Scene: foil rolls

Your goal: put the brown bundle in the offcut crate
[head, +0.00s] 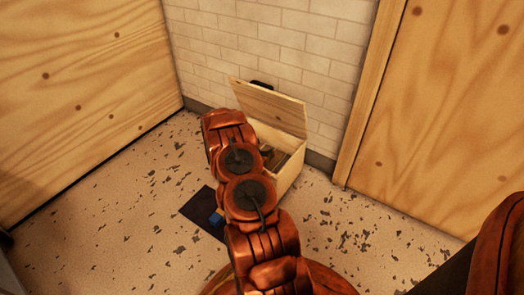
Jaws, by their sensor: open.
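A light wooden crate (291,178) stands on the floor against the tiled wall, with its lid (268,104) raised and leaning back. My arm crosses in front of the crate and hides its left side and much of its opening. Something brown and dark shows inside the crate's opening, but I cannot tell whether it is the brown bundle or the crate's inner wall. No brown bundle can be made out clearly elsewhere. My gripper is not visible; the arm's end is hidden behind its own links.
A dark mat (198,212) lies on the speckled floor left of my arm, with a small blue thing (216,219) at its edge, partly hidden. Large wooden panels stand at left (75,90) and right (440,110). Floor at left is clear.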

